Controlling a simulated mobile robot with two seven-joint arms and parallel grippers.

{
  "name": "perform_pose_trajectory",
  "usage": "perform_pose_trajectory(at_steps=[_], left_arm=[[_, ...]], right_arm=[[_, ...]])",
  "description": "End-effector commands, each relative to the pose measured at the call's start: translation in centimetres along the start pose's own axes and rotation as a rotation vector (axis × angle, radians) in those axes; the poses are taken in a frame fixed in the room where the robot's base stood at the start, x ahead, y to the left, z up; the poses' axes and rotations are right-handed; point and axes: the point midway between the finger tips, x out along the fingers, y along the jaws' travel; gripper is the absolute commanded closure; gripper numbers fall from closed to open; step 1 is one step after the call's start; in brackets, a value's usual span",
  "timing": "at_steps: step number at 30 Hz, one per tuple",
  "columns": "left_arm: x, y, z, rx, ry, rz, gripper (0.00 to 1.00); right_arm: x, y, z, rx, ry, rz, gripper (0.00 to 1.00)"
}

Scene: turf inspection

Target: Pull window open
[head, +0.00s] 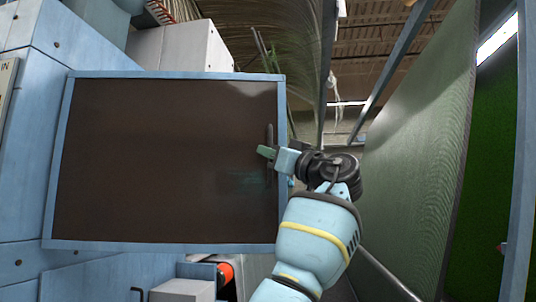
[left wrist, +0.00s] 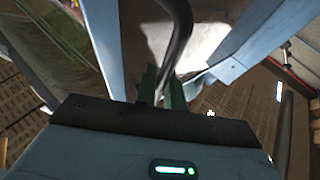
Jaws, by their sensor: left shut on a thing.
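The window (head: 150,150) is a dark brown pane in a light blue frame, filling the left half of the head view. Its dark upright handle (head: 270,135) is near the right edge of the frame. My left gripper (head: 267,153) is at the handle, with its green fingertips over it. In the left wrist view, the dark curved handle (left wrist: 180,35) runs down to the green fingers of my left gripper (left wrist: 161,88), which are shut on it. Part of the handle is hidden by the gripper. I cannot tell exactly how far the window stands open. My right gripper is not in view.
Light blue cabinet panels (head: 35,130) stand at the left. A white box (head: 180,45) is behind the window's top edge. A large green turf sheet (head: 415,150) hangs at the right. A grey box (head: 182,290) and an orange roll (head: 226,272) are below the window.

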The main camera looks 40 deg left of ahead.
Motion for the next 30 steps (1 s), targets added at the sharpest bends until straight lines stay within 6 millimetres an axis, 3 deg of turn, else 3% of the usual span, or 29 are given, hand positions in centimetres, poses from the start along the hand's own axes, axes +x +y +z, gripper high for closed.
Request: perform_pose_trajectory(at_steps=[1,12,13,18,26,30], left_arm=[[0.1,-0.4,-0.7,-0.01,0.008,-0.004,1.0],[0.0,-0.4,-0.7,-0.009,0.008,-0.003,1.0],[0.0,-0.4,-0.7,-0.009,0.008,-0.003,0.88],[0.0,-0.3,-0.5,-0.006,0.006,-0.002,0.68],[-0.1,-0.1,-0.2,-0.002,0.002,0.0,0.68],[-1.2,0.2,0.0,0.001,0.003,0.002,0.68]], right_arm=[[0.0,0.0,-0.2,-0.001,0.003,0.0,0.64],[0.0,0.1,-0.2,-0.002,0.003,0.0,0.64],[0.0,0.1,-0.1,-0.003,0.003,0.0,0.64],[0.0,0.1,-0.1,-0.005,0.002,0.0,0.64],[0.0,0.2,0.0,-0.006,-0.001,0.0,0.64],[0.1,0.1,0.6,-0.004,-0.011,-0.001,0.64]])
